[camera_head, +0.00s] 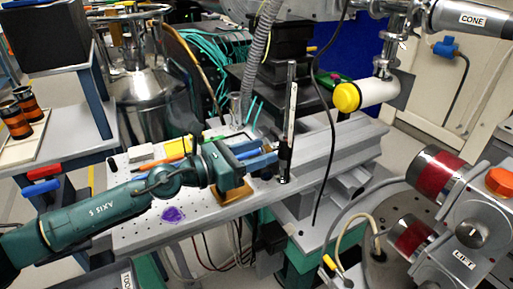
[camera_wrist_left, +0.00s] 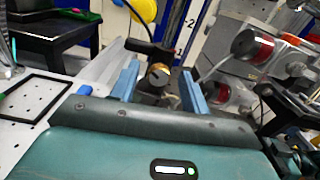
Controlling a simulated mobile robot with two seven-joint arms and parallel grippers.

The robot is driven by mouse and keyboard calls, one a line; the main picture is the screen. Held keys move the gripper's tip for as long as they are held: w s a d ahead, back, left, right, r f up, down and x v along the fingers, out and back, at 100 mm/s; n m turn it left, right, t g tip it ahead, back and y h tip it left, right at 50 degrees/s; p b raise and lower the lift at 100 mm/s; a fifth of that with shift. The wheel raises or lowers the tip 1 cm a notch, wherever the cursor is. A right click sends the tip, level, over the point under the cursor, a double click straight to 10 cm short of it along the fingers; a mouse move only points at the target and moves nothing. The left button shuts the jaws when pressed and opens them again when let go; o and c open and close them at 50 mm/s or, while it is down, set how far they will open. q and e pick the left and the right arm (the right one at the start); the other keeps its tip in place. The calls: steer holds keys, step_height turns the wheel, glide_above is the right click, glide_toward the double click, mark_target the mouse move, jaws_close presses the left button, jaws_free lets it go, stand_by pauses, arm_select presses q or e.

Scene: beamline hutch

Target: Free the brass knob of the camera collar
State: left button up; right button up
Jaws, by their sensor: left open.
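My left gripper (camera_head: 268,156) reaches in from the left over the perforated table, its two blue fingers pointing towards an upright post (camera_head: 291,100) with a dark lower part. In the left wrist view the fingers stand apart, one on each side of a small round brass knob (camera_wrist_left: 158,73). I see gaps between the knob and both fingers; I cannot tell the exact depth. In the head view the knob cannot be made out.
A grey rail (camera_head: 330,150) runs beside the post. A black cable (camera_head: 331,120) hangs close by on the right. A yellow-capped white cylinder (camera_head: 365,95) juts in above. The red-banded LIFT unit (camera_head: 470,215) stands at right. A purple item (camera_head: 172,214) lies on the table's front.

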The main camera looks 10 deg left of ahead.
arm_select(q)
steer(key=shift+c, duration=0.3)
arm_select(e)
steer(key=shift+w, duration=0.1)
arm_select(q)
steer(key=c, duration=0.9)
steer(key=shift+c, duration=0.2)
arm_select(e)
steer(key=shift+r, duration=0.1)
